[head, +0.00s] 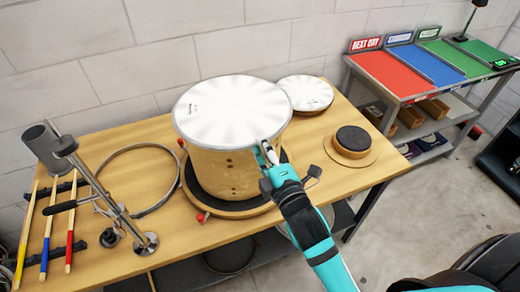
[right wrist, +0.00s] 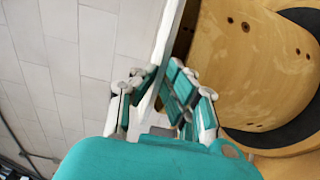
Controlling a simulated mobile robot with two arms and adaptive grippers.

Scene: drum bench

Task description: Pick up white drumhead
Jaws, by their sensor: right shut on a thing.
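The white drumhead (head: 225,108) lies flat over the top of the wooden drum shell (head: 225,172). My right gripper (head: 268,153) is at its front right edge and is shut on that rim. In the right wrist view the drumhead (right wrist: 166,38) shows edge-on as a thin pale strip between the fingers (right wrist: 158,95), with the shell (right wrist: 245,50) beside it. I cannot tell whether the drumhead touches the shell or sits slightly above it. My left gripper is not in view.
A second white drumhead (head: 306,93) lies behind on the bench (head: 160,237). A hoop (head: 137,149), drumsticks (head: 46,232) and a metal stand (head: 115,208) are at left. A round dark pad (head: 352,139) is at right. Beyond is a table with coloured mats (head: 391,73).

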